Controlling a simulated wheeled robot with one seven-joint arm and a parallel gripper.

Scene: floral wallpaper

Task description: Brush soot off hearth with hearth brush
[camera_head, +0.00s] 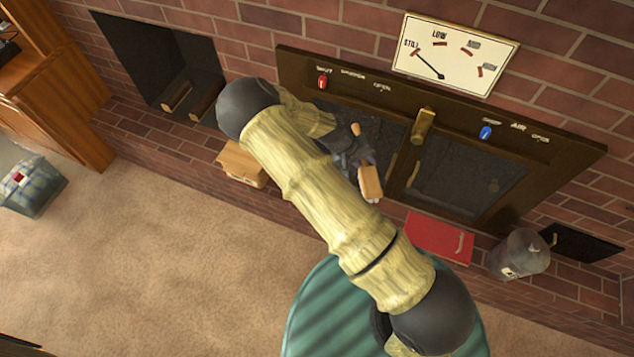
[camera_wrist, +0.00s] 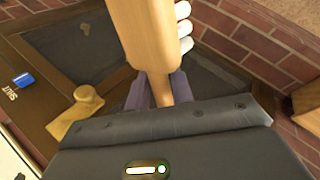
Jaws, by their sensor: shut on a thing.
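The hearth brush (camera_head: 370,183) has a wooden body and a handle end that sticks out above my gripper (camera_head: 347,158) in the head view. My gripper is shut on the brush's handle, in front of the fireplace doors (camera_head: 455,185). In the wrist view, the wooden brush (camera_wrist: 148,30) rises from between the dark fingers of my gripper (camera_wrist: 157,90), with pale bristles (camera_wrist: 185,35) on its right side. The brick hearth ledge (camera_head: 310,213) runs below the doors, partly hidden by my arm. I cannot make out soot on it.

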